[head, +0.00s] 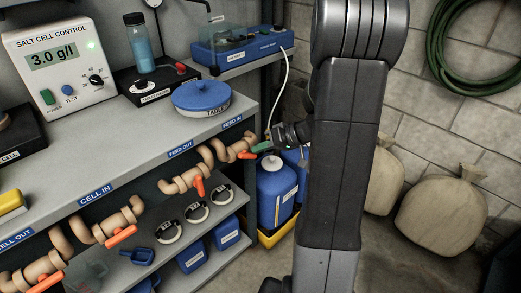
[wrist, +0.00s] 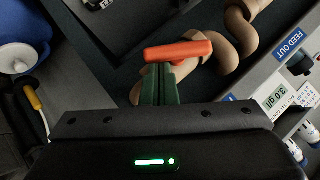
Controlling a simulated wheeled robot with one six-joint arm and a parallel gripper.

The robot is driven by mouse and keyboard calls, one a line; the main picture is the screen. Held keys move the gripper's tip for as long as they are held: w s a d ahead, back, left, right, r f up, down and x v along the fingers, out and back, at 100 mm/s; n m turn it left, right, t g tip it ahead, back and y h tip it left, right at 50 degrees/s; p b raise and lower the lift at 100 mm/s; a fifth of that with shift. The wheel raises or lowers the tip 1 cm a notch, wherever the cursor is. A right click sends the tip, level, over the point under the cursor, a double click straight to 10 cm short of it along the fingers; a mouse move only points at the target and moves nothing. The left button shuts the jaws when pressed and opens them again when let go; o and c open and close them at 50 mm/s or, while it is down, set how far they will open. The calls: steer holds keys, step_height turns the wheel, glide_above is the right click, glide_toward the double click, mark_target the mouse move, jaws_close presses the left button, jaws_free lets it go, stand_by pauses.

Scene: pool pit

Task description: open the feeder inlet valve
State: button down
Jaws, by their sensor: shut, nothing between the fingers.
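The feeder inlet valve sits on the tan pipe (head: 229,153) under the FEED IN label (head: 232,124). Its orange lever (head: 246,156) points right, toward my gripper, roughly along the pipe run. In the wrist view the orange lever (wrist: 180,50) lies across the tips of my green fingers. My gripper (head: 262,147) is shut with nothing between its fingers; the closed fingers also show in the wrist view (wrist: 159,70). The fingertips are at the lever, touching or very nearly so; I cannot tell which. The valve body is partly hidden in the wrist view.
The CELL IN valve lever (head: 121,236) is farther left. A blue drum (head: 275,190) stands below my gripper. The shelf edge with labels runs above the pipes. Sacks (head: 440,215) lie on the right.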

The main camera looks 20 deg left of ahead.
step_height(320, 180, down, 3)
steer(key=m+g+y+b, duration=0.1)
steer(key=b, duration=0.1)
steer(key=m+g+y+b, duration=0.2)
steer(key=b, duration=0.1)
steer(key=shift+f+g, duration=0.2)
steer(key=shift+g, duration=0.1)
steer(key=shift+w+r, duration=0.1)
